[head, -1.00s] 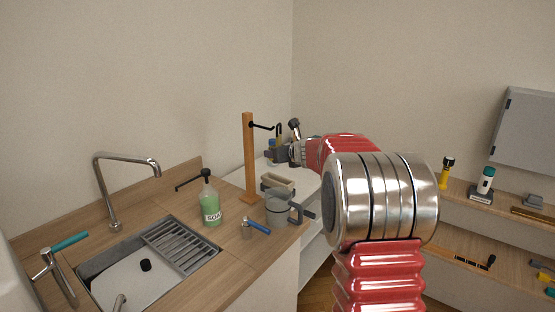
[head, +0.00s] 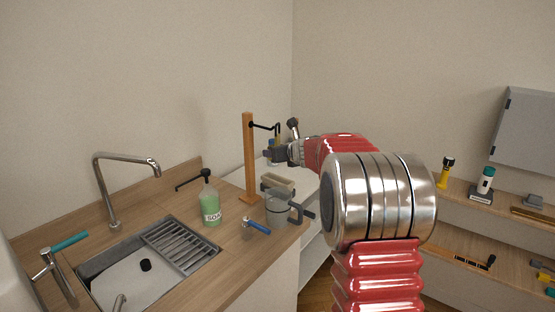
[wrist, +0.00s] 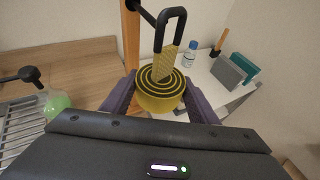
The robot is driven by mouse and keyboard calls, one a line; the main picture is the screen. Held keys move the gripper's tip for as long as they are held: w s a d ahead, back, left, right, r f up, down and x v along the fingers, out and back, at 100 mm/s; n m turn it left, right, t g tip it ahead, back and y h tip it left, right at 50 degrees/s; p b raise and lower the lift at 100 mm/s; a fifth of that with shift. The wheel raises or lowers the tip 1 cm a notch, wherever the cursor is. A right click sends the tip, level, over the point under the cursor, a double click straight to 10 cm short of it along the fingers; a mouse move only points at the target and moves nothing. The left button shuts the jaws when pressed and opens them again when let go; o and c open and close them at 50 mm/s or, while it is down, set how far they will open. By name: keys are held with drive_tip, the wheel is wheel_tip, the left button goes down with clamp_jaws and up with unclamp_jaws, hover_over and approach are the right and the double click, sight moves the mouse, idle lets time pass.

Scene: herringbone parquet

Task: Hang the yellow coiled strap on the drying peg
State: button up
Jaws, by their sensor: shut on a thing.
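The yellow coiled strap (wrist: 161,92) sits between the two jaws of my gripper (wrist: 158,100) in the wrist view, and the jaws are shut on it. A yellow tab rises from the coil to a black loop (wrist: 184,28) at its top. The black drying peg (wrist: 143,12) juts from an upright wooden post toward this loop. They overlap in the picture; I cannot tell whether the peg passes through the loop. In the head view my gripper (head: 274,153) is just below and beside the peg (head: 261,126), right of the post (head: 249,160). The coil is mostly hidden there.
The sink (head: 130,270) is left. A white surface (wrist: 205,88) behind holds a blue-capped bottle (wrist: 190,55).

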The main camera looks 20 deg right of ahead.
drive_tip(key=shift+w+a, duration=0.45)
drive_tip(key=shift+w, duration=0.35)
drive_tip(key=shift+w+a, duration=0.4)
drive_tip(key=shift+w, duration=0.45)
drive_tip(key=shift+w+a, duration=0.45)
drive_tip(key=shift+w, duration=0.35)
idle(1.8)
drive_tip(key=shift+w+a+f, duration=0.2)
drive_tip(key=shift+w+f, duration=0.2)
drive_tip(key=shift+w, duration=0.05)
idle(0.8)
drive_tip(key=shift+w+a+f, duration=0.1)
drive_tip(key=shift+w+f, duration=0.05)
drive_tip(key=shift+f, duration=0.2)
idle(1.2)
drive_tip(key=o, duration=1.5)
